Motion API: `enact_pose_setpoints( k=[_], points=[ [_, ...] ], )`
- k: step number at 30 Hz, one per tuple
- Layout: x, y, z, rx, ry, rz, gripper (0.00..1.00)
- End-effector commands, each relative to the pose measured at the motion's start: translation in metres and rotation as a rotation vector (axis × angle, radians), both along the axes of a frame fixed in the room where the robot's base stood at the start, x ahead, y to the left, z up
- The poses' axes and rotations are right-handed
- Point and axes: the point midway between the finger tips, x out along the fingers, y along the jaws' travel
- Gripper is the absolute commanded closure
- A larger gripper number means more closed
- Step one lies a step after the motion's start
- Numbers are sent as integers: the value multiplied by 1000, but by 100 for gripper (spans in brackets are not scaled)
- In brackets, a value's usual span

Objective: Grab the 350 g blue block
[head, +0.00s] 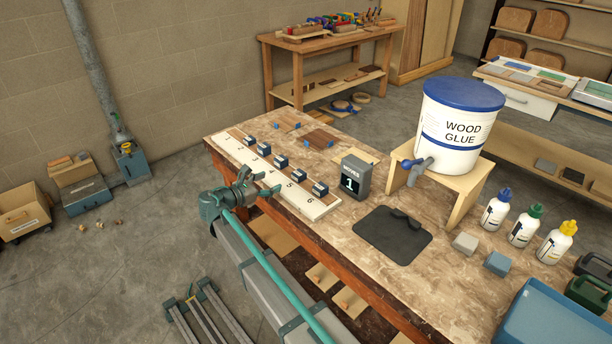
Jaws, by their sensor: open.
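A small blue block (497,263) sits on the workbench (330,237) at the right, in front of the white glue bottles. A grey block (465,243) of similar size sits just left of it. No weight marking is readable on either. My gripper (262,182) is open, with nothing visible between its fingers. It is by the bench's left front edge, beside the white numbered board (314,208), far to the left of the blue block. Whether it touches the board cannot be told.
Several small dark blocks (280,161) stand on the numbered board. A counter showing 1 (354,179), a black mat (392,236) and a glue bucket (458,125) on a wooden stand lie between my gripper and the blue block. A blue tray (560,318) is near right.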

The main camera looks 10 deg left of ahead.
Motion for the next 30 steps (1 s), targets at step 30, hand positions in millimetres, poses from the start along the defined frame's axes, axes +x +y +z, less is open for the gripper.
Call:
enact_pose_setpoints(
  k=[30],
  points=[
    [53, -66, -6, -137, 30, -74, 29]
  ],
)
